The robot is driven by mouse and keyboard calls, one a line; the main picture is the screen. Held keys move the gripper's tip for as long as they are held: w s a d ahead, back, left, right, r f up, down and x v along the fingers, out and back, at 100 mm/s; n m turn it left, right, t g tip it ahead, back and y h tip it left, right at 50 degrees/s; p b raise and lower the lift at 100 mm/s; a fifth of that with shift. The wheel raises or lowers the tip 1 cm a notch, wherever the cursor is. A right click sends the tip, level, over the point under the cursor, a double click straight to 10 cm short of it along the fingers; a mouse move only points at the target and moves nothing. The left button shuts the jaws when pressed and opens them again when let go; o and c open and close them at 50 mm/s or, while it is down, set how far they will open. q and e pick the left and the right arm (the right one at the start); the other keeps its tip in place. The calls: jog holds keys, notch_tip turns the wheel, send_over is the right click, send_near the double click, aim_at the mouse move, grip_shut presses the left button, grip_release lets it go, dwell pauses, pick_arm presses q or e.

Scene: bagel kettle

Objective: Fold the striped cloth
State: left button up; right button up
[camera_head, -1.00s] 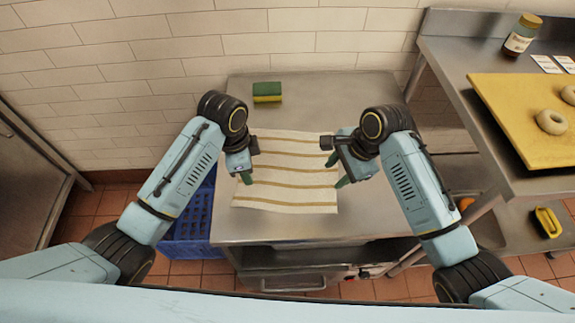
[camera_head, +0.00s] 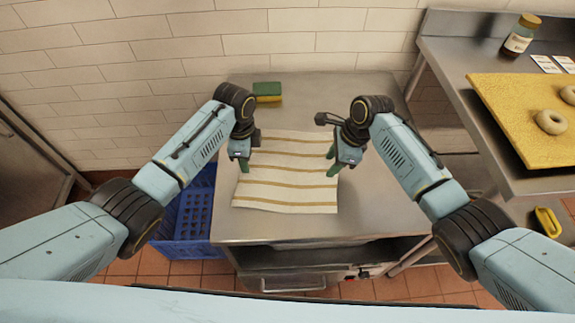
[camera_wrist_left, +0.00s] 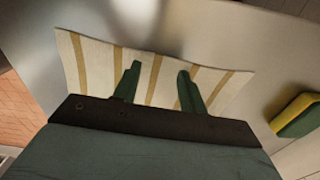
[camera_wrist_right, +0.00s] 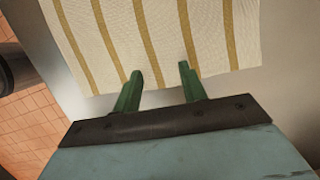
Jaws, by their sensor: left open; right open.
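The striped cloth (camera_head: 287,185), cream with tan stripes, lies spread flat on the steel table. It also shows in the left wrist view (camera_wrist_left: 145,75) and the right wrist view (camera_wrist_right: 165,45). My left gripper (camera_head: 242,168) is open and empty over the cloth's left edge; its green fingers (camera_wrist_left: 158,78) overlap the cloth in the left wrist view. My right gripper (camera_head: 333,162) is open and empty at the cloth's right edge; its fingertips (camera_wrist_right: 160,72) reach the edge in the right wrist view. I cannot tell whether either touches the cloth. The grippers hide parts of both side edges.
A green and yellow sponge (camera_head: 267,92) lies behind the cloth on the steel table (camera_head: 375,215). A blue crate (camera_head: 190,222) stands on the floor at left. A counter at right holds a yellow board (camera_head: 510,115) with bagels (camera_head: 551,122) and a jar (camera_head: 521,35).

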pick_arm(q)
jog(key=shift+f, duration=0.35)
pick_arm(e)
jog(key=shift+f, duration=0.3)
pick_arm(q)
grip_shut()
pick_arm(e)
grip_shut()
pick_arm(q)
jog(key=shift+r, duration=0.15)
pick_arm(e)
jog(key=shift+r, duration=0.1)
